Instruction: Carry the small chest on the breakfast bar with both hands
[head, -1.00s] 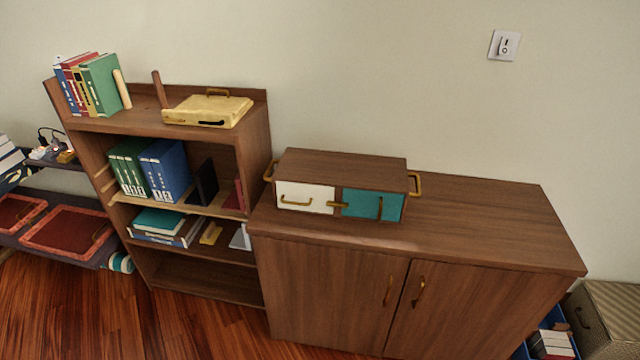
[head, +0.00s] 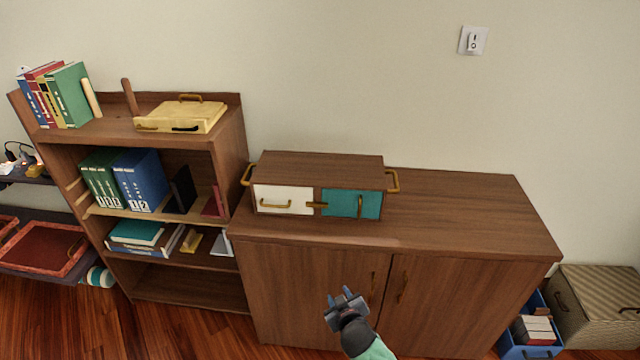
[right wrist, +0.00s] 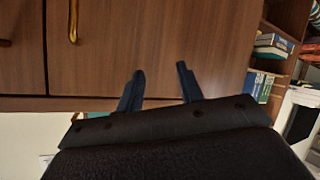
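The small chest (head: 318,183) is a brown wooden box with a white drawer front and a teal one. It stands on the left part of the brown cabinet top (head: 455,212). A brass handle sticks out at its left end (head: 249,174) and another at its right end (head: 393,180). My right gripper (head: 345,297) is in front of the cabinet doors, below the chest and apart from it. In the right wrist view its two fingers (right wrist: 158,85) are spread with nothing between them. My left gripper is in neither current view.
A bookshelf (head: 190,282) with books and a yellow case (head: 182,114) on top stands left of the cabinet. The cabinet top right of the chest is bare. A blue crate (head: 530,345) and a striped box (head: 598,300) stand on the floor at the right.

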